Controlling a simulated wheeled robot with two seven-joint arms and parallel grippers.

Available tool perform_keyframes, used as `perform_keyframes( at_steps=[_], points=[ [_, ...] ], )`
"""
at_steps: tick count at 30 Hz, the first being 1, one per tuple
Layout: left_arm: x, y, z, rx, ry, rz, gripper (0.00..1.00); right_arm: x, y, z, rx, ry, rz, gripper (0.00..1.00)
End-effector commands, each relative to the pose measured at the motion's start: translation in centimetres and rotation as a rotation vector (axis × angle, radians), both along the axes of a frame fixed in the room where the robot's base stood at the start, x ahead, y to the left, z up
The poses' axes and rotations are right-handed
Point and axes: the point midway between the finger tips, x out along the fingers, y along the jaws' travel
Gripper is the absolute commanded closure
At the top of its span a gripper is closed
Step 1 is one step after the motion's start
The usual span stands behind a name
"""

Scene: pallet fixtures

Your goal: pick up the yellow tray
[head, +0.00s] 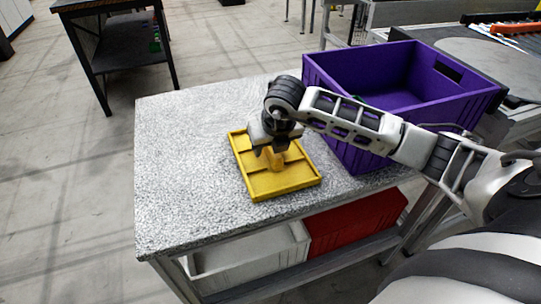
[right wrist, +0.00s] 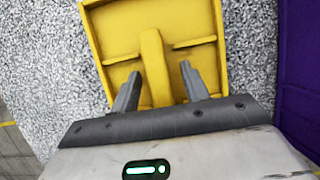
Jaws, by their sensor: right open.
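The yellow tray (head: 285,182) lies flat on the speckled grey table in the head view. It has raised rims, low dividers and an upright yellow handle (head: 274,160) in its middle. My right gripper (head: 268,150) is over the tray, pointing down at the handle. In the right wrist view the gripper (right wrist: 158,88) is open, with one finger on each side of the handle (right wrist: 154,65). Gaps show between the fingers and the handle. The tray (right wrist: 110,50) fills the upper middle of that view. My left gripper is not in view.
A purple crate (head: 340,85) stands on the table right of the tray, behind my right arm; something green shows inside. The table (head: 180,160) is clear left of the tray. A white bin (head: 250,255) and a red bin (head: 355,222) sit on the shelf below.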

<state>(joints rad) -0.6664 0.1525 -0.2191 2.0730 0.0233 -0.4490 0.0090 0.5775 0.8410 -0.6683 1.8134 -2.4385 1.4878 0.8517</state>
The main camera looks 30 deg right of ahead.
Motion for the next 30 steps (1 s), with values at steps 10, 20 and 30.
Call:
perform_keyframes(
  at_steps=[10, 20, 30],
  points=[
    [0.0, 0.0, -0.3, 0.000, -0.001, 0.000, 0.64, 0.0, 0.0, -0.2, 0.000, 0.000, 0.000, 0.82],
    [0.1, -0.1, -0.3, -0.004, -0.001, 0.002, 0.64, 0.0, 0.0, -0.2, 0.000, -0.001, 0.000, 1.00],
    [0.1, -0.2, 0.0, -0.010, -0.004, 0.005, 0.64, 0.2, 0.0, 2.0, -0.001, -0.008, 0.000, 1.00]
  ],
)
